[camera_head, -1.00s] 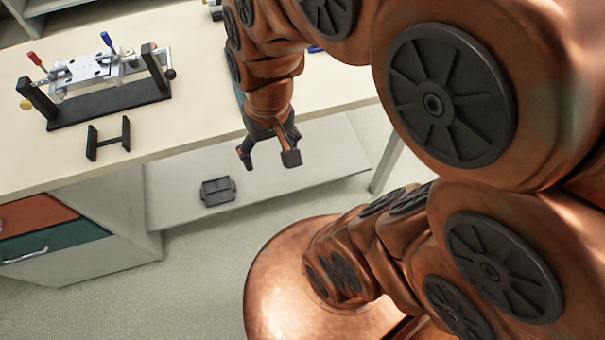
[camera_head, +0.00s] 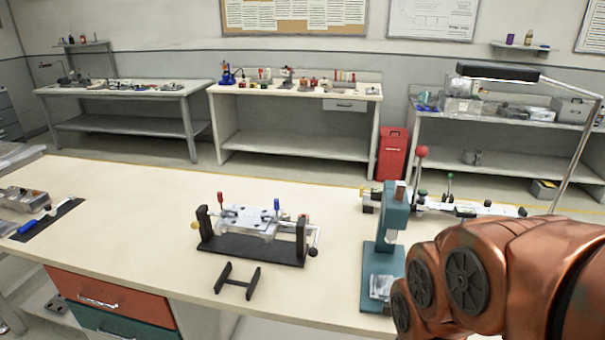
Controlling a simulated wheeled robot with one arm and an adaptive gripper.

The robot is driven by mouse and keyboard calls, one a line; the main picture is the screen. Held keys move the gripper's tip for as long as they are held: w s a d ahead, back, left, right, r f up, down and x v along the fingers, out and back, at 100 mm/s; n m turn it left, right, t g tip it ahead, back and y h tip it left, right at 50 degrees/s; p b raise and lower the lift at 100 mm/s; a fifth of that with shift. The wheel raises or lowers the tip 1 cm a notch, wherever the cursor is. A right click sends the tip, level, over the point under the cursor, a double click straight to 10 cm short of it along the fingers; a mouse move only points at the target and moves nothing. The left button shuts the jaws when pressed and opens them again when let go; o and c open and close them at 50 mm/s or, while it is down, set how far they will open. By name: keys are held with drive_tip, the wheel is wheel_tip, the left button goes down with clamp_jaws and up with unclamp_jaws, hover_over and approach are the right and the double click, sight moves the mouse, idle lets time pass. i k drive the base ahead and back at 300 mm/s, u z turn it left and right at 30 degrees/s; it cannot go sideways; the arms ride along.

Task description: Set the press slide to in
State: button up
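A teal press (camera_head: 390,225) stands upright on the workbench, right of the middle, in the head view. A silver block (camera_head: 380,286) sits low on its base near the bench's front edge. I cannot tell for sure which part is the slide or whether it is in or out. My copper arm fills the lower right and partly covers the press base's right side. My gripper is outside the picture.
A black fixture (camera_head: 250,250) with a silver plate and red and blue knobs stands left of the press. A black H-shaped handle (camera_head: 237,281) lies before it. A rail with levers (camera_head: 470,208) is behind the press. The bench's left middle (camera_head: 130,210) is clear.

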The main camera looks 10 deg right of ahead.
sight(380, 285)
drive_tip(key=z, duration=1.95)
drive_tip(key=k, duration=1.1)
drive_tip(key=u, duration=1.95)
drive_tip(key=i, duration=0.5)
